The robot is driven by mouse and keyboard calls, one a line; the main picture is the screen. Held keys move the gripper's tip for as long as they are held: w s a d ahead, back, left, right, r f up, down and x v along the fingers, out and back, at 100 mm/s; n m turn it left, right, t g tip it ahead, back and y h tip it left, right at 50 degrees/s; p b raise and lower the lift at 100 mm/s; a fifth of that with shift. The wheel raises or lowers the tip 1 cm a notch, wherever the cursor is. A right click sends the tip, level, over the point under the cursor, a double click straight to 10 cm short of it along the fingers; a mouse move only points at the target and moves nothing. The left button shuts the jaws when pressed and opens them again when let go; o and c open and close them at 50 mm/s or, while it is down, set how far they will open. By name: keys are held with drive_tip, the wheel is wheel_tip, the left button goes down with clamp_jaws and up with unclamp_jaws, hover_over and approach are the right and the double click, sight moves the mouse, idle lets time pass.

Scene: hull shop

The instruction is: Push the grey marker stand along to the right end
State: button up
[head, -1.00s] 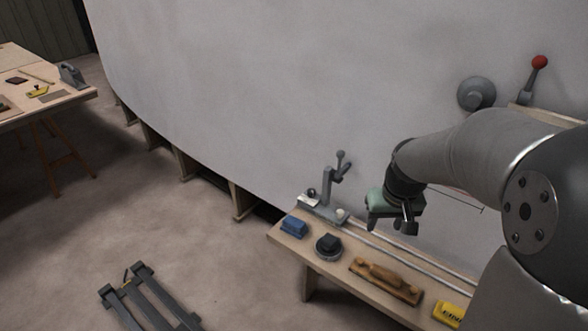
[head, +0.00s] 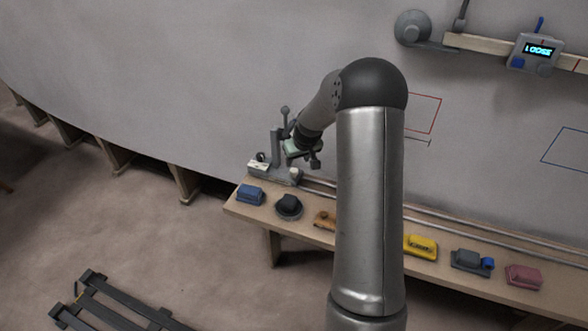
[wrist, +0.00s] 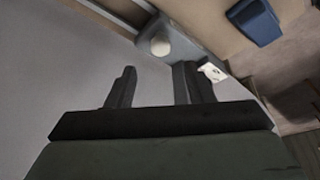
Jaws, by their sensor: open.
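The grey marker stand (head: 278,148) is upright at the left end of the bench's rails. It has a low base with a pale knob and a white piece. My gripper (head: 303,158) is close to the right of its upright, with its green body above the fingers. In the wrist view my gripper's (wrist: 154,84) two dark fingers are apart with nothing between them. The stand's base (wrist: 203,37) and its pale knob lie beyond the fingertips. The right fingertip overlaps the base in that picture; I cannot tell whether they touch.
On the wooden bench are a blue block (head: 249,194), a round black-topped tool (head: 288,206), a yellow block (head: 420,245), a grey block (head: 468,260) and a maroon block (head: 523,277). A unit reading LOOSE (head: 536,53) sits on the upper rail. A dark frame (head: 115,308) lies on the floor.

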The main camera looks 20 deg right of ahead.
sight(294, 170)
drive_tip(key=x, duration=0.7)
drive_tip(key=shift+w+f, duration=0.1)
drive_tip(key=shift+f, duration=0.2)
clamp_jaws()
